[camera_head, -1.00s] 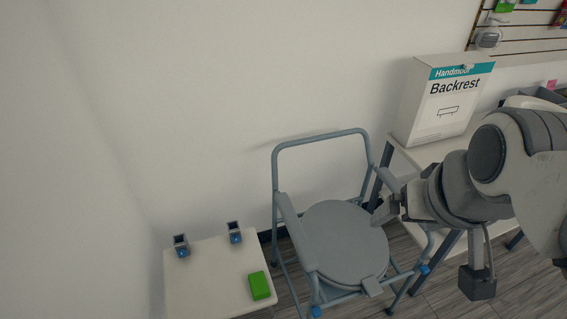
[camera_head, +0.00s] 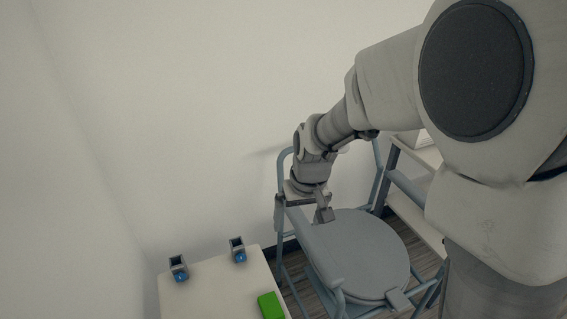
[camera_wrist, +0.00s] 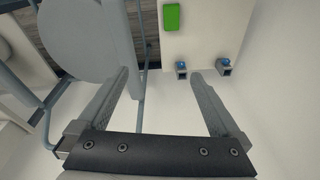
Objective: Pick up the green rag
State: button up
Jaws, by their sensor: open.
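The green rag (camera_head: 271,305) is a small bright green folded block lying flat on a white table (camera_head: 205,292) at the bottom of the head view. In the wrist view the rag (camera_wrist: 172,17) is at the top, beyond my fingertips. My gripper (camera_head: 302,206) is open and empty, above the left side of the grey commode chair (camera_head: 355,250), up and to the right of the rag. In the wrist view the two fingers of my gripper (camera_wrist: 160,80) are spread wide with nothing between them.
Two small grey holders with blue parts, a left one (camera_head: 178,268) and a right one (camera_head: 238,250), stand on the white table's far side. The chair's tubular frame and armrest stand close to the table's right. White walls rise behind and at left.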

jog(key=w+a+f+g+b, duration=0.1)
jog(key=a+f, duration=0.1)
jog(key=f, duration=0.4)
jog(key=w+a+f+b, duration=0.1)
jog(key=a+f+b, duration=0.1)
jog(key=f, duration=0.4)
jog(key=n+h+b, duration=0.1)
jog(key=n+b, duration=0.1)
jog(key=b, duration=0.1)
send_over(271, 306)
notch_tip(271, 306, down, 14)
jog(key=r, duration=0.1)
jog(key=shift+g, duration=0.4)
jog(key=f+b, duration=0.1)
jog(key=f, duration=0.3)
jog(key=f+b, duration=0.1)
jog(key=f, duration=0.3)
jog(key=f+b, duration=0.1)
jog(key=f, duration=0.3)
jog(key=shift+a+f, duration=0.15)
jog(key=shift+a, duration=0.1)
jog(key=shift+d+f+b, duration=0.2)
jog(key=shift+f+b, duration=1.3)
jog(key=shift+f, duration=1.4)
jog(key=shift+c, duration=0.3)
jog(key=shift+r, duration=0.1)
jog(key=c, duration=1.1)
